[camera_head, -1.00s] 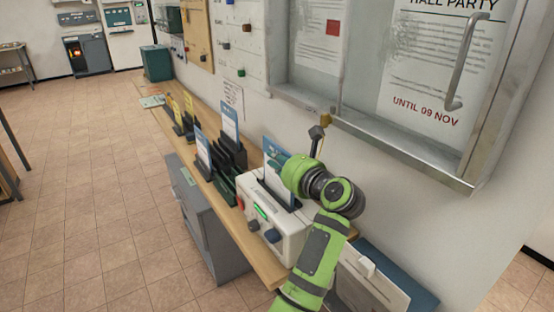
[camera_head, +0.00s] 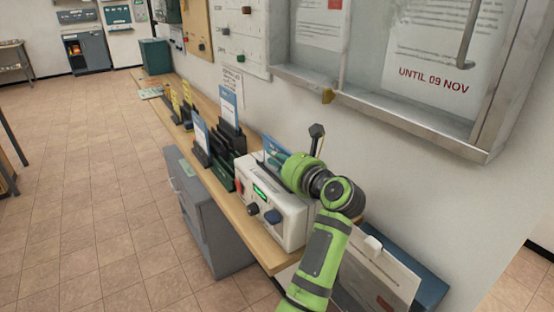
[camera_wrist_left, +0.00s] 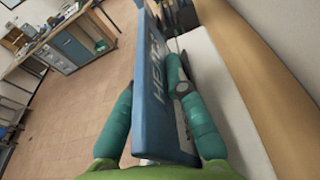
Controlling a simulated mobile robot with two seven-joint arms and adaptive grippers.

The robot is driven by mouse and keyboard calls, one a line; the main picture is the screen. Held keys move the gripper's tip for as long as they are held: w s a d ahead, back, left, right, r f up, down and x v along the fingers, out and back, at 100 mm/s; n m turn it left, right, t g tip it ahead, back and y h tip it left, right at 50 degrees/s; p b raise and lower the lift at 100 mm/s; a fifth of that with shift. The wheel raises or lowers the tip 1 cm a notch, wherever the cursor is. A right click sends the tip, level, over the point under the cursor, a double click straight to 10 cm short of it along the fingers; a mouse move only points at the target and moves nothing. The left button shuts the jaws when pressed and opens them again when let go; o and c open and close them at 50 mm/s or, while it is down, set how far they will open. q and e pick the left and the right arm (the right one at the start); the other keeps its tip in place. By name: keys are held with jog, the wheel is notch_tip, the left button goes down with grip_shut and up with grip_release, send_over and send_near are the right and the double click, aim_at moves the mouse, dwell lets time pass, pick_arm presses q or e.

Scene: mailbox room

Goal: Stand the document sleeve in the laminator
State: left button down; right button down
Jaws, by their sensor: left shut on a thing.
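The laminator (camera_head: 272,199) is a white box with a green display and dark knobs, on the wooden shelf. My left gripper (camera_head: 273,156) is shut on the blue document sleeve (camera_head: 268,147), right above the laminator's back part. In the left wrist view the sleeve (camera_wrist_left: 153,100), with large lettering, stands on edge between the two teal fingers of the gripper (camera_wrist_left: 150,85). The laminator's white top (camera_wrist_left: 225,95) lies beside it on the right. The sleeve's lower edge is hidden, so I cannot tell how far it is in the slot. My right gripper is not in view.
Dark stands holding leaflets (camera_head: 201,135) stand on the shelf (camera_head: 205,97) just left of the laminator. A glass notice case (camera_head: 410,75) hangs on the wall above my arm. A grey cabinet (camera_head: 208,215) is below the shelf. The floor at left is open.

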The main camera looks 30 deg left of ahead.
pick_arm(q)
jog(key=shift+s+f, duration=0.1)
jog(key=shift+f, duration=0.75)
jog(key=c, duration=1.2)
grip_release()
notch_tip(320, 180, up, 12)
jog(key=shift+f, duration=0.15)
